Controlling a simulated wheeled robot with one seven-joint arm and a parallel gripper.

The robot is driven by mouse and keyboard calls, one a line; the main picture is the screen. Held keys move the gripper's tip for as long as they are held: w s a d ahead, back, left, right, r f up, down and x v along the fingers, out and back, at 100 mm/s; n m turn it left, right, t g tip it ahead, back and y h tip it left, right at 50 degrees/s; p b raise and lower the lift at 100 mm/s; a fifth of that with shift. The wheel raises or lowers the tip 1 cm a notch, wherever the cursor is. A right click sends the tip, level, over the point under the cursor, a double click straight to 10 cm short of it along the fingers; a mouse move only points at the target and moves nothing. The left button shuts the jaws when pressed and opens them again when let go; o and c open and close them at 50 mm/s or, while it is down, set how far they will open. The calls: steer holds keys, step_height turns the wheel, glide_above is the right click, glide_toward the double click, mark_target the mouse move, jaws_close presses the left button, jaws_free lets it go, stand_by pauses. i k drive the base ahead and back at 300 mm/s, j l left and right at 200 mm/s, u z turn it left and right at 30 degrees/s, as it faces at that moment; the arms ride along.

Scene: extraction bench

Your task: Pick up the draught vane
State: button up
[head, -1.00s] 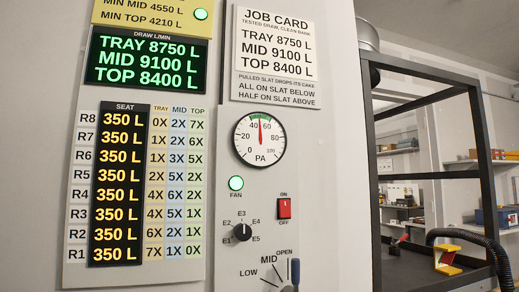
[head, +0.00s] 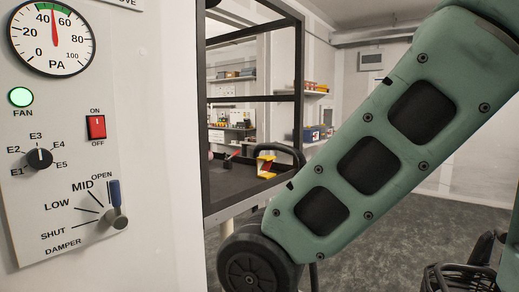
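I cannot tell for sure which thing is the draught vane. A yellow piece with a red part (head: 265,166) stands on the dark bench top inside the black frame, in the middle of the head view. A small red item (head: 231,158) lies to its left on the same top, too small to make out. My arm crosses the right half of the view, its near link in front of the bench's right side. My gripper is not clearly in view, and nothing is seen held.
A pale control panel (head: 70,170) fills the left, with a fan lamp, red switch and damper lever (head: 114,195). The black-framed bench (head: 225,210) stands beyond it. A black hose (head: 290,152) curves behind the yellow piece. Open floor (head: 390,225) lies right of the bench.

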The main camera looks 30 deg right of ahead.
mark_target(271, 161)
steer(key=z, duration=0.7)
steer(key=i, duration=0.2)
steer(key=l+u, duration=0.05)
